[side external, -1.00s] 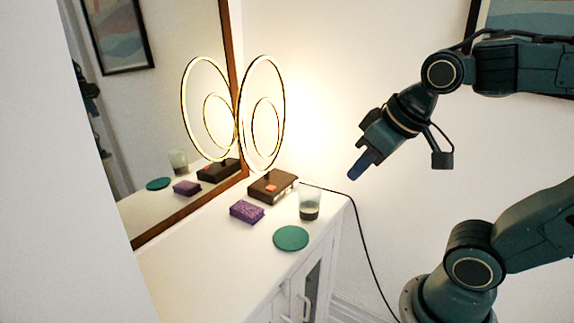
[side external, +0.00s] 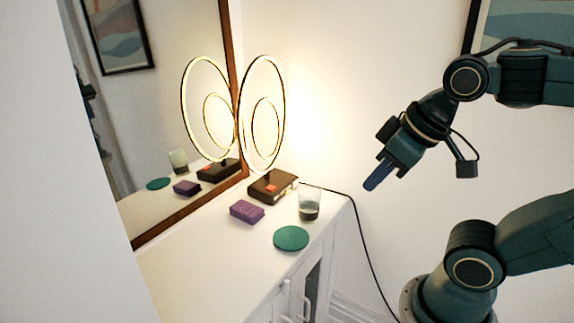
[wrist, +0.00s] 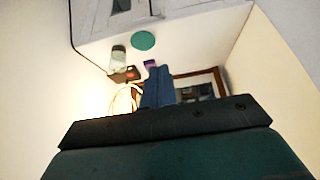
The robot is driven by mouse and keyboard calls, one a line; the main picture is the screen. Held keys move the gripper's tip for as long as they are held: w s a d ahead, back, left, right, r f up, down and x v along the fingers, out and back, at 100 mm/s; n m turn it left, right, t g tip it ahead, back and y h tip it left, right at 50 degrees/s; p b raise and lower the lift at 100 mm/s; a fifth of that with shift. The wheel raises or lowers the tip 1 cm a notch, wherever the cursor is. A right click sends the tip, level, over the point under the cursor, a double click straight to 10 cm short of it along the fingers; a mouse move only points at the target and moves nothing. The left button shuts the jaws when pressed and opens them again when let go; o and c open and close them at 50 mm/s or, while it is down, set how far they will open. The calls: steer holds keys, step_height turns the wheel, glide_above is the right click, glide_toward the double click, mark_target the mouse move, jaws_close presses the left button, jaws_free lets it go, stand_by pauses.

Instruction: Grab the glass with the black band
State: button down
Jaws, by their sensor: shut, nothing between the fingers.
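The glass with the black band (side external: 309,206) stands upright on the white cabinet top near its right end; its lower part is dark and its upper part is clear. It also shows small in the wrist view (wrist: 118,56). My gripper (side external: 371,187) is shut and empty. It hangs in the air to the right of the cabinet, higher than the glass and well apart from it. In the wrist view my blue fingers (wrist: 158,86) are together.
A green disc (side external: 291,238) lies in front of the glass. A purple box (side external: 247,211) and a dark box (side external: 272,186) under a lit ring lamp (side external: 261,115) stand to its left. A mirror (side external: 185,100) backs the cabinet top (side external: 215,260). A black cable hangs off the right side.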

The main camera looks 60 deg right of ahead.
steer(key=shift+c, duration=1.6)
jaws_free()
steer(key=m+g, duration=0.5)
steer(key=g, duration=0.1)
glide_above(309, 204)
steer(key=w+d, duration=0.2)
steer(key=d, duration=0.1)
step_height(309, 204, down, 11)
step_height(309, 204, down, 8)
steer(key=shift+s+a, duration=0.15)
steer(key=shift+s, duration=0.15)
steer(key=shift+f, duration=0.15)
